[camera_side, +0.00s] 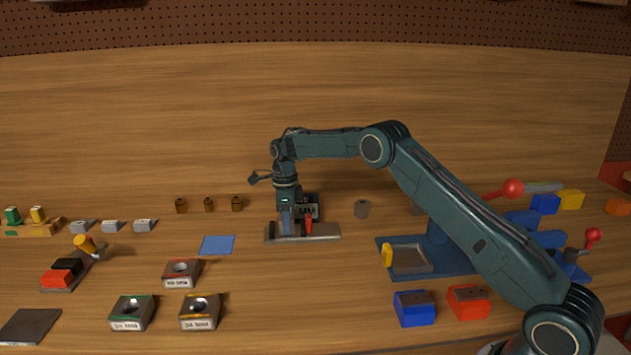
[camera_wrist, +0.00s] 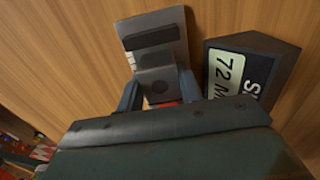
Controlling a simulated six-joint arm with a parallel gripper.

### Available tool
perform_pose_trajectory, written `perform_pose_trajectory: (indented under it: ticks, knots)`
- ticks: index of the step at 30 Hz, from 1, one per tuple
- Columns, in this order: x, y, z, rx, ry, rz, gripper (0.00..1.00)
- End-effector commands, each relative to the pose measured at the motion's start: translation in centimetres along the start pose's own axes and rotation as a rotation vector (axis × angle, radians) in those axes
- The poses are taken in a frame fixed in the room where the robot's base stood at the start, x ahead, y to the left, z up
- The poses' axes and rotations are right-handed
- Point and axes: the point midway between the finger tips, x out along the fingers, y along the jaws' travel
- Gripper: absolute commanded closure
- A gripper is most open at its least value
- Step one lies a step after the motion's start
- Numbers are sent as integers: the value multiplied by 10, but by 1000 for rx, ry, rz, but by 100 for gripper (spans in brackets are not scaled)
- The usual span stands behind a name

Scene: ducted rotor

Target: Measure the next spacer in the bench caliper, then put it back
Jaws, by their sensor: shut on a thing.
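The bench caliper stands mid-bench; its flat grey base plate (camera_side: 328,233) carries a red part (camera_side: 308,224), with a dark display box (camera_side: 307,209) behind. In the wrist view, the plate (camera_wrist: 165,22) bears a dark bar (camera_wrist: 150,38), and the labelled box (camera_wrist: 245,70) stands to the right. My gripper (camera_side: 286,226) points down at the plate's left part. Whether the spacer touches the plate or caliper jaws I cannot tell. Similar small grey blocks (camera_side: 111,226) sit in a row at left.
A blue mat (camera_side: 217,245) and labelled blocks with round openings (camera_side: 132,312) lie front left. A blue fixture (camera_side: 455,262) with red-knobbed levers is at right.

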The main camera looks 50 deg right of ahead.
Motion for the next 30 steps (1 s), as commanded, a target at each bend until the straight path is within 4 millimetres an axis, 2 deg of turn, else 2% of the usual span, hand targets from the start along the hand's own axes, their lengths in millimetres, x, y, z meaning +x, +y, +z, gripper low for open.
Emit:
perform_pose_trajectory:
  ticks: [2, 3, 7, 20, 26, 30]
  knots:
    - [0, 0, 0, 0, 0, 0, 88]
    - [0, 0, 0, 0, 0, 0, 62]
    - [0, 0, 0, 0, 0, 0, 39]
    - [-4, 0, 0, 0, 0, 0, 39]
    - [-20, 0, 0, 0, -1, -1, 39]
    - [-39, -1, 0, 0, -2, -3, 39]
